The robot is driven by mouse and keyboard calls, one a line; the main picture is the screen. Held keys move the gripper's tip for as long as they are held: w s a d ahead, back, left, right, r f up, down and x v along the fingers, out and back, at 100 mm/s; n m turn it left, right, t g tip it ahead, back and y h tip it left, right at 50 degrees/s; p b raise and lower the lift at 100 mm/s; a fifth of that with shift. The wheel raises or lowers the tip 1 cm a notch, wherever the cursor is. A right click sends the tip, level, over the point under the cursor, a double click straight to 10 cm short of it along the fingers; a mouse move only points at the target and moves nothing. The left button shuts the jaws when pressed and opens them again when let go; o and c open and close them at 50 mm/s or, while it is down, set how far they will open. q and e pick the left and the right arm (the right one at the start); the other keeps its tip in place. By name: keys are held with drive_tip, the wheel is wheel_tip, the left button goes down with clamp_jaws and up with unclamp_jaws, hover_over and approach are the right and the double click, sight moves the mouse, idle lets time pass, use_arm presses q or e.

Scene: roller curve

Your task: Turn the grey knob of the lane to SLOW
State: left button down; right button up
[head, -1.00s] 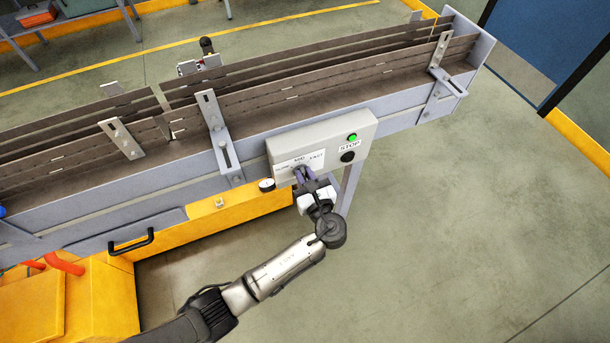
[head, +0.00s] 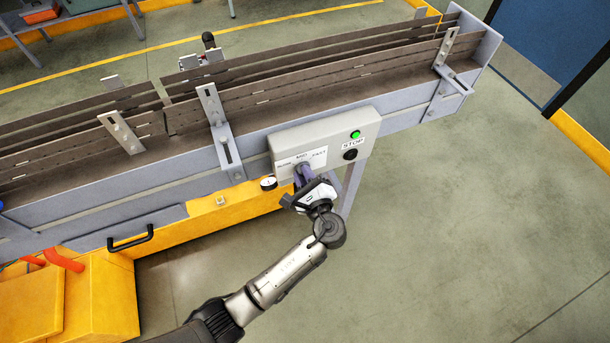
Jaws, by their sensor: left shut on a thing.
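The control box (head: 331,127) is fixed to the near side of the conveyor lane. Its white label plate (head: 318,157) carries the words SLOW at the left, MID at the top and FAST at the right. My left gripper (head: 301,174) reaches up from below to the lower part of this plate and is shut on the grey knob. The fingers hide most of the knob, so I cannot tell where it points. My right gripper is not in view.
A green lamp (head: 355,134) is lit on the box, above a black STOP button (head: 350,154). A small round gauge (head: 268,183) sits left of the gripper. A metal guide bracket (head: 220,135) stands at the lane's edge. The floor at the right is clear.

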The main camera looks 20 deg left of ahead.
use_arm(q)
drive_tip(key=shift+n, duration=0.6)
drive_tip(key=c, duration=1.1)
unclamp_jaws()
drive_tip(key=shift+b+v, duration=0.55)
drive_tip(key=shift+v, duration=6.4)
